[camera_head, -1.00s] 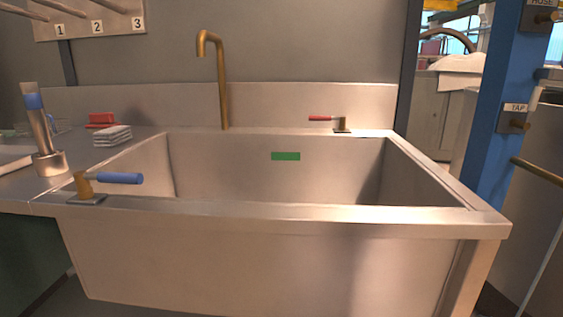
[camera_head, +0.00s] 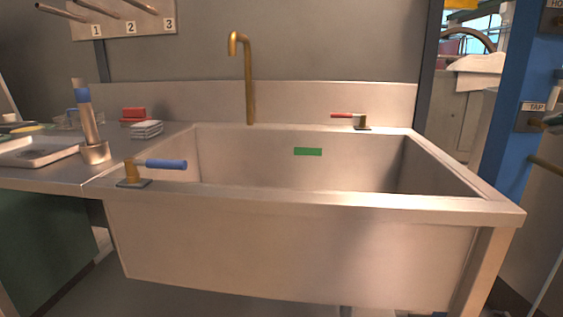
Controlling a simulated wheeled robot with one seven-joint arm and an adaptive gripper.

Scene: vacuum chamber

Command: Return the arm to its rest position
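My arm and gripper cannot be made out in the head view. The view is filled by a steel sink (camera_head: 300,207) with a brass tap spout (camera_head: 249,80) at its back. A blue-handled lever (camera_head: 165,164) sits on the front left rim, and a red-handled lever (camera_head: 345,115) sits on the back right rim. A green mark (camera_head: 308,152) is on the inner back wall. The basin's floor is mostly hidden by the front wall.
The left counter holds a metal cylinder with a blue band (camera_head: 86,115), a red block (camera_head: 133,114), a folded grey cloth (camera_head: 147,129) and a tray (camera_head: 35,153). A numbered peg rack (camera_head: 125,28) hangs above. A blue post (camera_head: 508,125) stands at right.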

